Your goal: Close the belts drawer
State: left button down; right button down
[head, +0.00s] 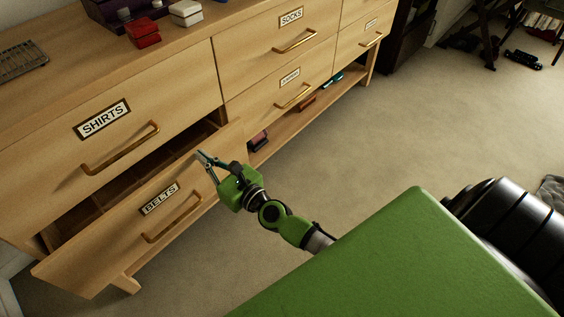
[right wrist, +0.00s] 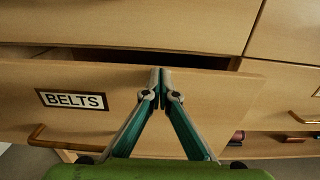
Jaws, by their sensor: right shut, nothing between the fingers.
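The belts drawer (head: 100,241) is pulled out from the wooden dresser, and the dark gap of its inside shows above its front. Its front bears a BELTS label (head: 159,198) and a brass handle (head: 172,222). In the right wrist view the drawer front (right wrist: 215,100) fills the middle, with the label (right wrist: 71,99) on the left. My right gripper (head: 203,157) is shut and empty, its fingertips at the upper right part of the drawer front. The tips also show in the right wrist view (right wrist: 160,82), close to the top edge; I cannot tell whether they touch. My left gripper is not in view.
The shirts drawer (head: 140,105) above is shut, as is the socks drawer (head: 260,55). A low open shelf (head: 300,118) holds small items to the right. Small boxes (head: 143,32) stand on the dresser top.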

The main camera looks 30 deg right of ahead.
aim_at(194, 150)
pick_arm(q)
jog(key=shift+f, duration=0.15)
pick_arm(e)
jog(key=shift+x, duration=2.15)
